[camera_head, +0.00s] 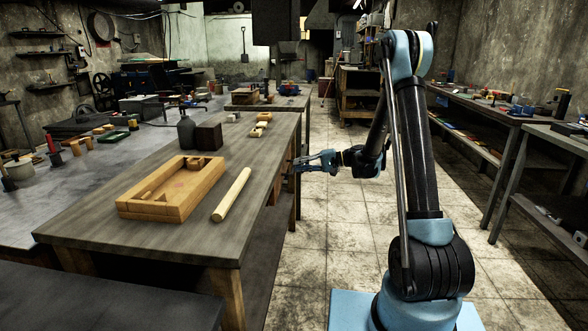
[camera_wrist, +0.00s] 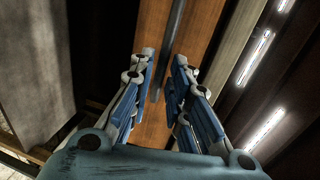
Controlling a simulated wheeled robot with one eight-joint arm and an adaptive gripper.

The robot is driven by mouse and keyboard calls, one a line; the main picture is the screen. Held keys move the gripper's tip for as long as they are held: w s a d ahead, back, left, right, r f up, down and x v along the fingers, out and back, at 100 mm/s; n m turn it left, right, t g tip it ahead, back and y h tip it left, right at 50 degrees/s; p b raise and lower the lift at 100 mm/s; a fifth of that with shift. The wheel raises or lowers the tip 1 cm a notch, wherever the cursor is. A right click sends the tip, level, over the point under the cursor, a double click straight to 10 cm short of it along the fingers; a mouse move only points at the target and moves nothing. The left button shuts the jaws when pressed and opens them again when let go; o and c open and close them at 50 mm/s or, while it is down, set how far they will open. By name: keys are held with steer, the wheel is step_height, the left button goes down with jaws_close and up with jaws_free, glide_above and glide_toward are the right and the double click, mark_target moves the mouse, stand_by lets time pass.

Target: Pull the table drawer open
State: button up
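The table (camera_head: 110,228) is a long grey-topped wooden table left of centre in the head view. My gripper (camera_head: 300,164) is at its right side, just below the top's edge. In the wrist view, my gripper (camera_wrist: 164,60) is open, with blue-grey fingers spread. An orange-brown wooden drawer front (camera_wrist: 204,25) fills the middle ahead of it. A dark thin bar, the drawer handle (camera_wrist: 175,22), runs along the front and lies between the fingertips. I see gaps between the bar and both fingers. In the head view the handle cannot be made out.
A wooden frame (camera_head: 196,197), a round wooden rod (camera_head: 232,194), a dark block (camera_head: 209,136) and small wooden pieces lie on the tabletop. The tiled floor (camera_head: 335,240) right of the table is clear. A workbench (camera_head: 470,112) stands along the right wall.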

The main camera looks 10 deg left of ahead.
steer(key=shift+x, duration=1.7)
jaws_close()
